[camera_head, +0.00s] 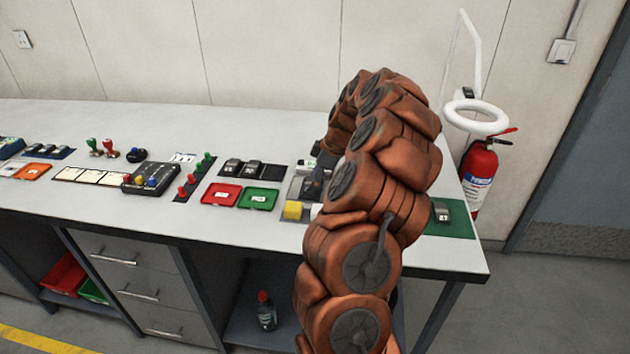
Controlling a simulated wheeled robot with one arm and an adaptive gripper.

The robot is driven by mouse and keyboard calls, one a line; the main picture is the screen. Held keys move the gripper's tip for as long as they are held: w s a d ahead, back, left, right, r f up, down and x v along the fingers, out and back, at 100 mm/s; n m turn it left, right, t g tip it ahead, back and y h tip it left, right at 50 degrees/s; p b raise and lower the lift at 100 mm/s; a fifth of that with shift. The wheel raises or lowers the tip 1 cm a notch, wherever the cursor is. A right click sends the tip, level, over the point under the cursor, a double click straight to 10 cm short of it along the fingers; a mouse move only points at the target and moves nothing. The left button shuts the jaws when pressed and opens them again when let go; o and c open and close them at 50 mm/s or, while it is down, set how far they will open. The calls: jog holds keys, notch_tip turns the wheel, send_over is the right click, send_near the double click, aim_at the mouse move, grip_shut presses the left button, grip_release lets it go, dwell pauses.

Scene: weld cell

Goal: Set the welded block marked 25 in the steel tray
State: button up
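Two dark blocks with small pale labels, a left one (231,166) and a right one (252,168), stand side by side on a dark mat on the bench. Their numbers are too small to read surely. Another dark block (440,210) on the green mat at the right has a label that looks like 27. A grey tray-like piece (294,188), perhaps the steel tray, lies right of the green card tray and is partly covered by my arm. My gripper (318,168) is low over or beside it, small, dark and largely hidden. Its fingers and any held block cannot be made out.
A red tray (221,194) and a green tray (258,198) with white cards lie left of my gripper. A black button box (153,180) stands further left. The bench's left front strip is clear.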

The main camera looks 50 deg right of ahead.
jog(key=o, duration=1.5)
jog(key=shift+r, duration=0.1)
jog(key=shift+r+b, duration=0.3)
jog(key=shift+r, duration=3.15)
